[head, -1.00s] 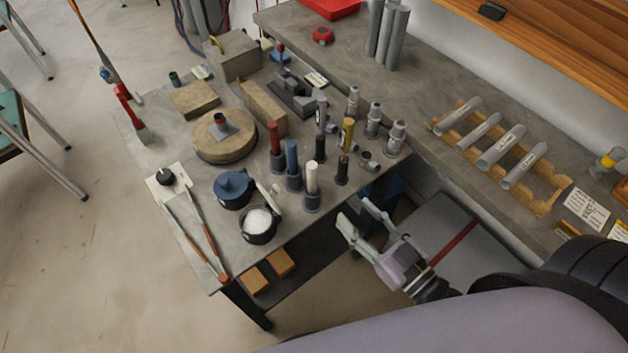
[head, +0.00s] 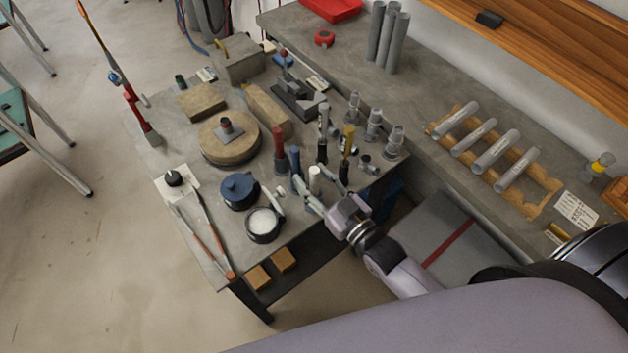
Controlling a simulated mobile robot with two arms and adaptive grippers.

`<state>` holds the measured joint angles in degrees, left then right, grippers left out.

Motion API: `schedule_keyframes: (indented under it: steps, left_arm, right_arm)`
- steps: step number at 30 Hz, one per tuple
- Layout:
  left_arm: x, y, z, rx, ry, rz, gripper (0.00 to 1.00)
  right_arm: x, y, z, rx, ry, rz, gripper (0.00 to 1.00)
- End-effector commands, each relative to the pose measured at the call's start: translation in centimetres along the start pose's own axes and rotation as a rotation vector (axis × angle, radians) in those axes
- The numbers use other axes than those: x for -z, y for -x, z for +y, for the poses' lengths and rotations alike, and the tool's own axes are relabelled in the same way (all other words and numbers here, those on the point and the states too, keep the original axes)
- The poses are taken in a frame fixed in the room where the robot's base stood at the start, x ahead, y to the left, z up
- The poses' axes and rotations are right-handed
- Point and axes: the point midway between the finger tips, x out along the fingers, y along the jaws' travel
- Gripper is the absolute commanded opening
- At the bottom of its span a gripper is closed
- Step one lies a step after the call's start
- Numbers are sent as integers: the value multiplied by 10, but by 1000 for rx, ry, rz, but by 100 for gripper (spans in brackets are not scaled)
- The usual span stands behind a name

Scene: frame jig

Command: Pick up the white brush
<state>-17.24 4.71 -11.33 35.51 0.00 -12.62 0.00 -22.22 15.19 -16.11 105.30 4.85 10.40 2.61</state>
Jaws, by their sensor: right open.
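The white brush (head: 314,179) stands upright near the front right edge of the tool table, its pale handle end up. Its lower part is hidden behind my right gripper. My right gripper (head: 312,194) is open, its fingers pointing left and away from me, right at the brush in the picture. I cannot tell whether they touch it or are on both sides of it. My left gripper is out of view.
A blue-handled tool (head: 296,161), a red-handled tool (head: 278,143) and a yellow-handled tool (head: 348,138) stand close by. A black pot with white contents (head: 263,223) and a blue-lidded pot (head: 237,189) are left of the gripper.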

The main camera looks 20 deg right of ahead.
Motion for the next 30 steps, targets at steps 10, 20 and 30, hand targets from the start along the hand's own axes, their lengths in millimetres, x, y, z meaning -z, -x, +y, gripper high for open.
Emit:
schedule_keyframes:
  steps: [10,20,30]
  left_arm:
    - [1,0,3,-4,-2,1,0]
    - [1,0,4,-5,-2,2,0]
    - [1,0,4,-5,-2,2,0]
  right_arm:
    - [-1,-2,0,0,0,-1,36]
    - [-1,-2,0,0,0,-1,14]
    - [-1,-2,0,0,0,-1,0]
